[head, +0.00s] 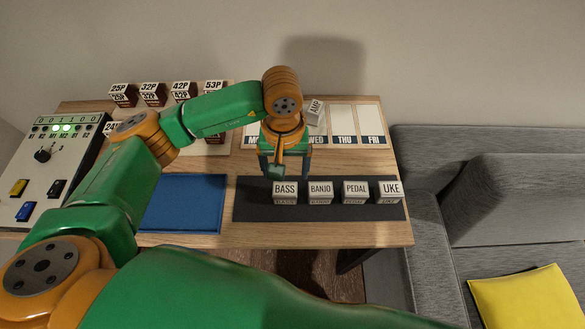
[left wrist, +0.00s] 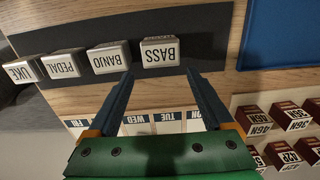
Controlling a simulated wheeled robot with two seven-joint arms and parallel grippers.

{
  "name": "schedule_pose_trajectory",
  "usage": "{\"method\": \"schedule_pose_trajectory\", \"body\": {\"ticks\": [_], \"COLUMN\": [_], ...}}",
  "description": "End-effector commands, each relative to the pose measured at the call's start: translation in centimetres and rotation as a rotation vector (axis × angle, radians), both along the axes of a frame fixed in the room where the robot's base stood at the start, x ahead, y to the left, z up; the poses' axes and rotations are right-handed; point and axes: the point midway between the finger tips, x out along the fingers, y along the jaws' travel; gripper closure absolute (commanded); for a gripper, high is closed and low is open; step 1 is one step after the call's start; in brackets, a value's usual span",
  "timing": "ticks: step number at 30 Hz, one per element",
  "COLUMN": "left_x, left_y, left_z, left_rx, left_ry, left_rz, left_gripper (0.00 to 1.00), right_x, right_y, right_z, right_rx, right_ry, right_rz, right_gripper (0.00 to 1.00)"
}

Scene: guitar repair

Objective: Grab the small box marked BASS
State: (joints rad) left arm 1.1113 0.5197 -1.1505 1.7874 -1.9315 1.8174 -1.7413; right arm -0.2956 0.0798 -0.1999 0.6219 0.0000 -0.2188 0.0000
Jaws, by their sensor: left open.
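The small white box marked BASS (head: 285,191) stands at the left end of a row on the dark mat (head: 320,212). In the left wrist view the BASS box (left wrist: 160,52) shows upside down, just beyond the fingertips. My left gripper (head: 285,172) is right behind the BASS box, pointing down. In the left wrist view its two blue fingers (left wrist: 161,77) are spread with nothing between them. The box looks apart from the fingers, though the gap is hard to judge. My right gripper is in neither view.
Boxes marked BANJO (head: 320,191), PEDAL (head: 355,191) and UKE (head: 390,191) stand right of BASS on the mat. A blue mat (head: 185,203) lies to the left. A weekday board (head: 345,122) with an AMP box (head: 315,110) is behind. A control panel (head: 45,165) stands far left.

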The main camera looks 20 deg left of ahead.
Motion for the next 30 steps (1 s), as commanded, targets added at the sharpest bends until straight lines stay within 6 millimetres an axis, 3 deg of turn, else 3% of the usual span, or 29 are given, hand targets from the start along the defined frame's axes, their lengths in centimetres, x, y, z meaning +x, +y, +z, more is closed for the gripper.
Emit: {"method": "schedule_pose_trajectory", "body": {"ticks": [8, 12, 19, 27, 30], "left_x": [-0.7, -0.6, -0.5, -0.5, -0.5], "left_y": [-0.1, -0.2, -0.2, -0.2, -0.2], "left_z": [-4.0, -6.5, -6.9, -6.9, -6.9], "left_rx": [0.002, -0.001, -0.001, -0.001, -0.001], "left_ry": [0.01, 0.005, 0.001, 0.002, 0.002], "left_rz": [0.002, 0.002, 0.0, 0.0, 0.0], "left_gripper": [0.15, 0.15, 0.15, 0.88, 0.89], "right_x": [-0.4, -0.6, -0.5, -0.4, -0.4], "right_y": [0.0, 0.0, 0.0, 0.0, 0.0], "right_z": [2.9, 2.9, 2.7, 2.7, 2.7], "right_rx": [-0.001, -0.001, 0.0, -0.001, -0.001], "right_ry": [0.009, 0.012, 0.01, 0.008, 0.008], "right_rz": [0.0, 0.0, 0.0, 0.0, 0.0], "right_gripper": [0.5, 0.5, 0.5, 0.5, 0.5]}}
